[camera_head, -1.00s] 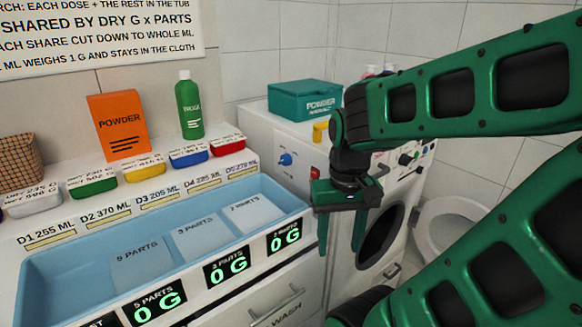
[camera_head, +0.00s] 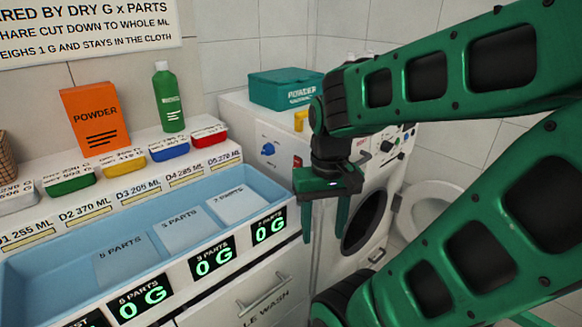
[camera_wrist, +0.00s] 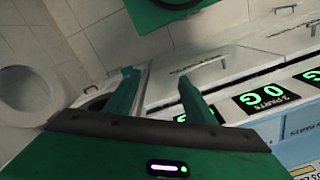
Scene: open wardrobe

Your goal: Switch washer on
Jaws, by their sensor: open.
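The washer (camera_head: 345,157) is a white front-loading machine right of the counter, with a dark round door (camera_head: 365,222). Its upper panel carries a blue knob (camera_head: 267,149), a red piece (camera_head: 298,161) and, at the right, several small dark and green controls (camera_head: 392,147). My arm hides the middle of the panel. My gripper (camera_head: 325,228) is open and empty, with fingers pointing down in front of the washer, left of its door. In the wrist view my gripper (camera_wrist: 155,80) shows two spread fingers with nothing between them.
A blue tub (camera_head: 60,262) with marked compartments and "0 G" displays fills the left. A teal powder box (camera_head: 285,90) and a yellow piece (camera_head: 301,120) sit on the washer's top. An orange box (camera_head: 95,118) and green bottle (camera_head: 168,98) stand behind several lidded containers. A toilet (camera_head: 428,210) is at the right.

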